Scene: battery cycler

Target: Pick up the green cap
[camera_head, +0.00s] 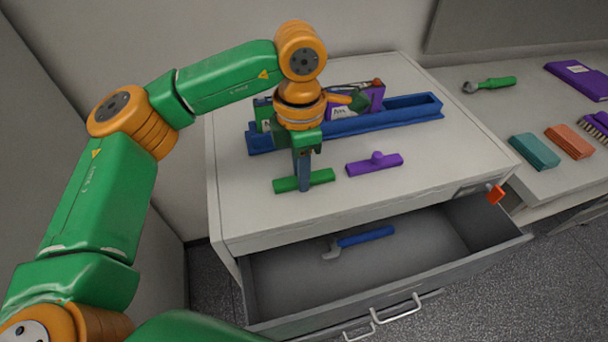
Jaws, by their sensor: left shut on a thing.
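The green cap (322,177) is a flat green bar near the front of the white cabinet top, left of a similar purple cap (375,164). My left gripper (304,184) points down over the middle of the green cap and is shut on it. The fingers hide the middle of the cap. The cap appears to be at the tabletop; I cannot tell whether it is lifted. My right gripper is not in view.
A blue tray (420,109) holding boxy purple and green pieces stands behind the caps. An open drawer (420,245) below holds a blue-handled tool (362,238). The right counter carries a teal block (534,151), an orange block (570,141) and a green-handled wrench (492,84).

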